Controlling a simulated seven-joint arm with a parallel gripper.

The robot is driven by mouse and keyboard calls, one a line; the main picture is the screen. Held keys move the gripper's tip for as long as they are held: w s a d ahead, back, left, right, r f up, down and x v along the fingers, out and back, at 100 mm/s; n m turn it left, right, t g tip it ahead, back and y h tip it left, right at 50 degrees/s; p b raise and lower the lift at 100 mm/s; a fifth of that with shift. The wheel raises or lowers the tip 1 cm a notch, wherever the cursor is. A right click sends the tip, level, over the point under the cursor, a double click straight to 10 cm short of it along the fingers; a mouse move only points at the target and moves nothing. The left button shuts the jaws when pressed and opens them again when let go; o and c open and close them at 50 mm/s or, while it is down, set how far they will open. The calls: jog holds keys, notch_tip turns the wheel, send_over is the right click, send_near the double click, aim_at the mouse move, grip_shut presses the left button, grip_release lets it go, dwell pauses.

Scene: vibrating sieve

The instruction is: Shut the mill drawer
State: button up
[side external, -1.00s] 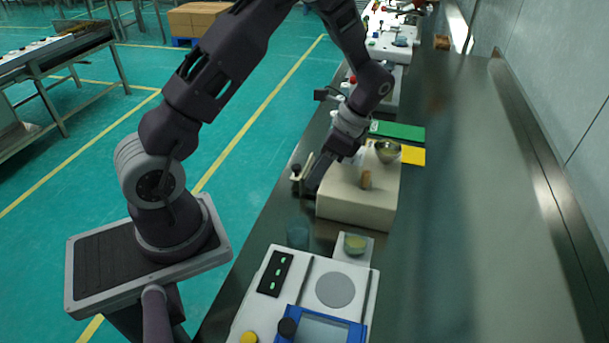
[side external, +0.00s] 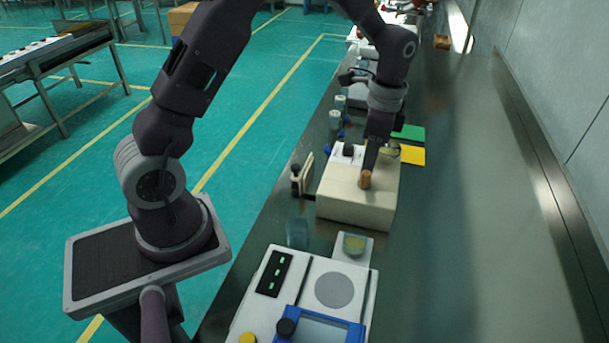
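The mill (side external: 345,208) is a cream box on the bench, with a wooden knob (side external: 365,180) on its top. The mill drawer (side external: 304,175) shows at the box's left side as a pale upright front with a dark knob (side external: 295,171). A gap shows between this front and the box, so the drawer stands open. My gripper (side external: 370,166) points down over the top of the mill, right at the wooden knob, and overlaps it in the picture. Whether it touches the knob, and whether its fingers are open or shut, I cannot tell.
A metal bowl (side external: 390,150) behind the mill is partly hidden by my gripper. Green (side external: 409,132) and yellow (side external: 413,155) mats lie behind. A white device (side external: 335,290) with a blue frame and a small dish (side external: 355,244) stand in front. The bench at right is clear.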

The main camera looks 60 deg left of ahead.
jog(key=shift+w+d+r+t, duration=0.25)
jog(key=shift+w+d+r, duration=0.2)
jog(key=shift+w+d, duration=0.2)
jog(key=shift+w+d+r+t, duration=0.25)
jog(key=shift+w+d+r, duration=0.2)
jog(key=shift+w+d, duration=0.15)
jog(key=shift+c, duration=1.1)
notch_tip(320, 180, up, 8)
jog(key=shift+f, duration=0.15)
grip_shut()
jog(key=s+a+r+n+t+h, duration=0.1)
jog(key=s+a+n+h, duration=0.1)
jog(key=s+a+n, duration=0.95)
jog(key=s+a+r+n+h, duration=0.15)
jog(key=s+a+n, duration=0.45)
jog(key=a+n, duration=0.95)
jog(key=d+f+n, duration=0.1)
jog(key=d+f, duration=0.2)
jog(key=f, duration=0.2)
jog(key=w+d+f+n, duration=0.1)
jog(key=d+f, duration=0.2)
jog(key=f, duration=0.2)
jog(key=w+d+f+n, duration=0.1)
jog(key=d+f, duration=0.2)
jog(key=f, duration=0.2)
jog(key=shift+w+d+f, duration=0.1)
jog(key=shift+w+f, duration=0.05)
jog(key=shift+f, duration=0.25)
jog(key=shift+w+d, duration=0.1)
jog(key=shift+d, duration=0.25)
